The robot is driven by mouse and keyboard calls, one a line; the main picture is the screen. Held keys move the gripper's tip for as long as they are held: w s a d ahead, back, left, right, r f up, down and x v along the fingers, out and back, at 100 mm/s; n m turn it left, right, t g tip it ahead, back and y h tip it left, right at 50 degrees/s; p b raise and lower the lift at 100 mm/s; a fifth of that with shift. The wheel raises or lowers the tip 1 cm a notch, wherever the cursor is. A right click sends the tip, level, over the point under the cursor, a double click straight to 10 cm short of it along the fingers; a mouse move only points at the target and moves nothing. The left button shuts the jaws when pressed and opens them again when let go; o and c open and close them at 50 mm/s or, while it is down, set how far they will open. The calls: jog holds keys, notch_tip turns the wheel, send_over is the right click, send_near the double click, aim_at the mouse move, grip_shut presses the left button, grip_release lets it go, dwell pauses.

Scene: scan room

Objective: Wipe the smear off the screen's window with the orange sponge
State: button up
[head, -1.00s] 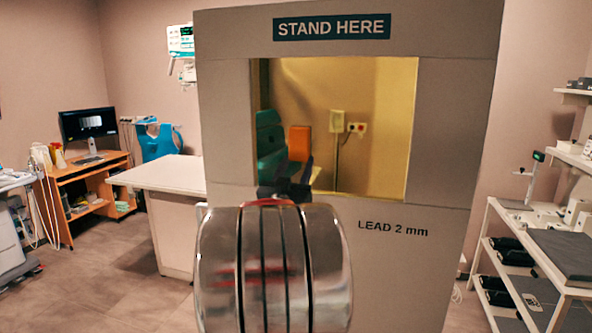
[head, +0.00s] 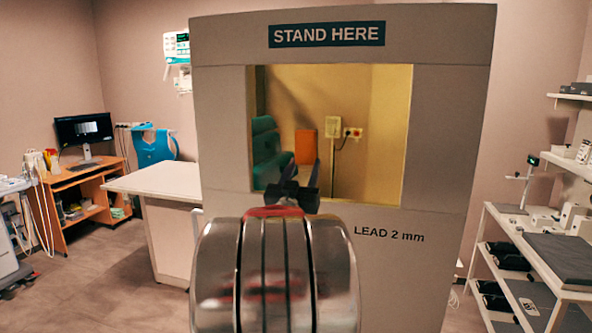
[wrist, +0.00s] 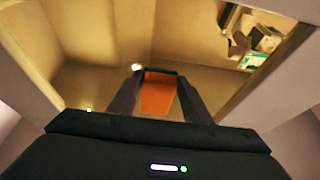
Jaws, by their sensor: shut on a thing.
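The screen (head: 450,150) is a pale upright panel headed "STAND HERE", with "LEAD 2 mm" lower down. Its yellowish see-through window (head: 380,110) fills the upper middle. My gripper (head: 304,172) is in front of the window's lower left part, its dark fingers pointing up. It is shut on the orange sponge (head: 306,147), which stands upright above the fingertips. The wrist view shows the sponge (wrist: 158,95) between the two fingers. I cannot tell whether the sponge touches the window. I cannot make out the smear in either view.
A white-topped counter (head: 160,181) stands left of the screen. A wooden desk (head: 85,180) with a monitor (head: 83,128) is further left. A white shelf rack (head: 520,255) with boxes stands at the right. Open floor (head: 110,270) shows at the lower left.

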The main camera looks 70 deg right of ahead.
jog(key=shift+s, duration=0.45)
jog(key=shift+s+d, duration=0.25)
jog(key=shift+s, duration=0.65)
jog(key=shift+s+d, duration=0.2)
jog(key=shift+s, duration=0.7)
jog(key=shift+s, duration=0.2)
jog(key=shift+s+d, duration=0.2)
jog(key=shift+s, duration=1.4)
jog(key=shift+s+d, duration=0.15)
jog(key=shift+s, duration=0.75)
jog(key=shift+s+d, duration=0.15)
jog(key=shift+s, duration=0.7)
jog(key=shift+a, duration=0.15)
